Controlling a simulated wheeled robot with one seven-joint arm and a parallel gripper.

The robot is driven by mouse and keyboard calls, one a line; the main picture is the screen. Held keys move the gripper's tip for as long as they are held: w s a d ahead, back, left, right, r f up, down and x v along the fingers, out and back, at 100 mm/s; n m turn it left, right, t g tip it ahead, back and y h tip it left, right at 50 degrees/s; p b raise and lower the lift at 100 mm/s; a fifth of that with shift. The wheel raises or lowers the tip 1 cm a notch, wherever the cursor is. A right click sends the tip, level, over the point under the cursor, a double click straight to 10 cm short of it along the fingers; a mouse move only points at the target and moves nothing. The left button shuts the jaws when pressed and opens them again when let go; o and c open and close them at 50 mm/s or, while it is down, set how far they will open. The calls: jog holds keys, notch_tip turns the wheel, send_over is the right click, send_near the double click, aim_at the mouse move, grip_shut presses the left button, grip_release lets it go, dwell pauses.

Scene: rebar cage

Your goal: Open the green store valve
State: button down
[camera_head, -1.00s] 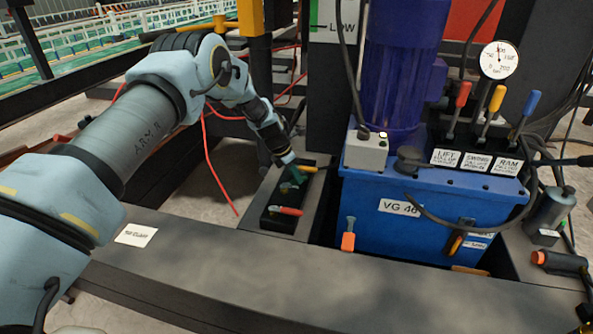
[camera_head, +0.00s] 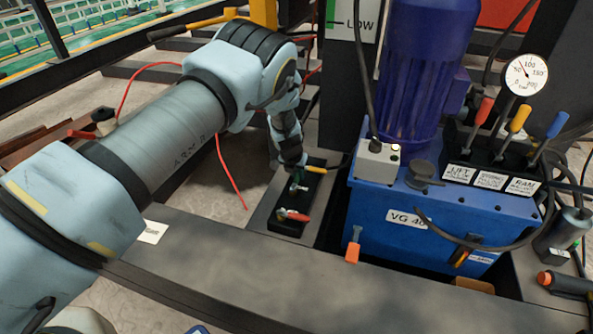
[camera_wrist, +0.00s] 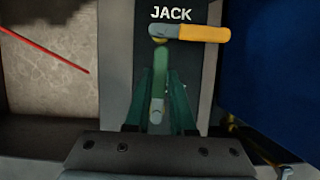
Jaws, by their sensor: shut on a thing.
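A black valve block (camera_head: 285,227) with yellow, green and red levers sits on the grey beam left of the blue tank. The green store valve lever (camera_wrist: 158,62) shows in the wrist view between my gripper's two dark fingers, lying roughly parallel to them. My gripper (camera_wrist: 160,108) is shut on the green lever. In the head view my gripper (camera_head: 296,172) reaches down onto the block from above, partly hiding the green lever (camera_head: 298,188). The yellow lever (camera_wrist: 205,33) lies crosswise just beyond, by the word JACK. Any label for the green lever is hidden.
The blue tank (camera_head: 440,225) stands close on the right. The red lever (camera_head: 293,215) is on the block's near end. A pressure gauge (camera_head: 527,75) and several coloured control levers are farther right. A red hose (camera_head: 230,170) hangs left of the block.

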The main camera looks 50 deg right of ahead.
aim_at(293, 187)
jog(key=shift+w+n, duration=0.2)
jog(key=shift+n, duration=0.1)
jog(key=c, duration=0.8)
grip_release()
jog(key=shift+o, duration=0.2)
jog(key=shift+s, duration=0.1)
jog(key=p+v, duration=0.1)
jog(key=v, duration=0.9)
jog(key=shift+r, duration=0.4)
jog(key=shift+s+a, duration=0.1)
jog(key=shift+s, duration=0.05)
